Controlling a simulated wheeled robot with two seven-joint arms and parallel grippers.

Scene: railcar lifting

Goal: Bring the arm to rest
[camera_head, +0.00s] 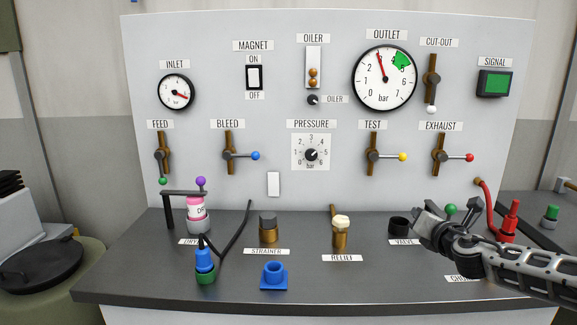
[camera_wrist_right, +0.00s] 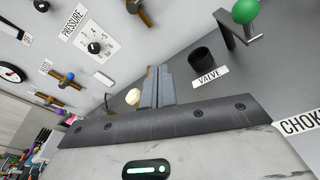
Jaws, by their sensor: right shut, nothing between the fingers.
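My right gripper (camera_head: 422,215) is above the right part of the dark bench, just right of the black valve cup (camera_head: 399,225). Its fingers (camera_wrist_right: 155,88) are shut together in the right wrist view, with nothing between them. The arm comes in from the right edge in the head view and covers part of the bench and the choke label. My left gripper is not in the head view.
The bench (camera_head: 300,285) holds a strainer (camera_head: 268,230), a relief fitting (camera_head: 341,232), a blue socket (camera_head: 274,276) and a green-knobbed lever (camera_wrist_right: 240,22). A red hose fitting (camera_head: 512,215) stands behind my right arm. The upright panel (camera_head: 220,90) carries gauges and levers.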

